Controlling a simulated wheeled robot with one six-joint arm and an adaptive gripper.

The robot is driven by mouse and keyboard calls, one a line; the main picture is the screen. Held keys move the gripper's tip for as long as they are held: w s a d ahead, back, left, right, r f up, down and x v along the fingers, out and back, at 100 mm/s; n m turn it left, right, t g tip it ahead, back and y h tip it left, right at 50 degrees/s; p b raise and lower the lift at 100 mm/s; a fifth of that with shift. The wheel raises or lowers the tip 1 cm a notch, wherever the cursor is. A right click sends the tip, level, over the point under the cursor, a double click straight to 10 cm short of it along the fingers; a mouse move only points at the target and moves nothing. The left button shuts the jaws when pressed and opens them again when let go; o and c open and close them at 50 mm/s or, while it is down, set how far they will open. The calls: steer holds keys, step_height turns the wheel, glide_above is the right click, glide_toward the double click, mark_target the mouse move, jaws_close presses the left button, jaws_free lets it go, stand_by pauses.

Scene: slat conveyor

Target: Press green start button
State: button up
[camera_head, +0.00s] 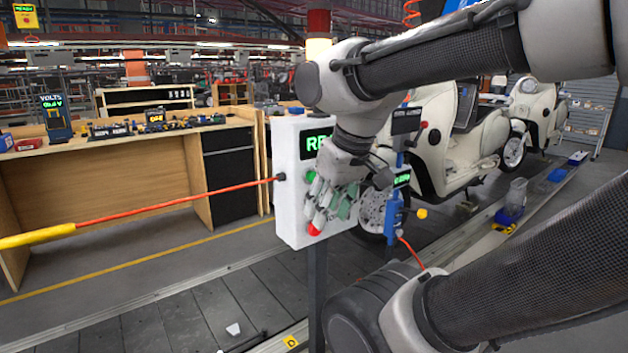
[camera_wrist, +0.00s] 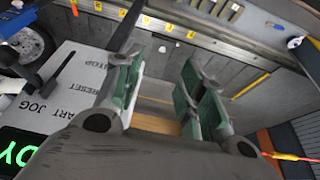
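A white control box (camera_head: 290,215) stands on a post, with a green lit display (camera_head: 316,142) partly covered by my arm. A round green button (camera_head: 310,176) shows on its face, left of my gripper. A red button (camera_head: 314,229) sits lower down. My gripper (camera_head: 333,208) is in front of the box, its green-padded fingers apart and empty. In the wrist view my gripper (camera_wrist: 163,75) is open, and the box face (camera_wrist: 75,85) lies to its left with upside-down STOP, RESET and START JOG labels. The green button cannot be made out there; contact with the box cannot be told.
A red-orange cord with a yellow sleeve (camera_head: 38,235) runs to the box's left side. A wooden workbench (camera_head: 100,180) stands behind left. Cream scooters (camera_head: 440,150) stand on the line at right, near a blue stand (camera_head: 392,215). The slatted floor (camera_head: 180,315) at front left is mostly clear.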

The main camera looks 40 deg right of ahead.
jaws_close()
stand_by(1.4)
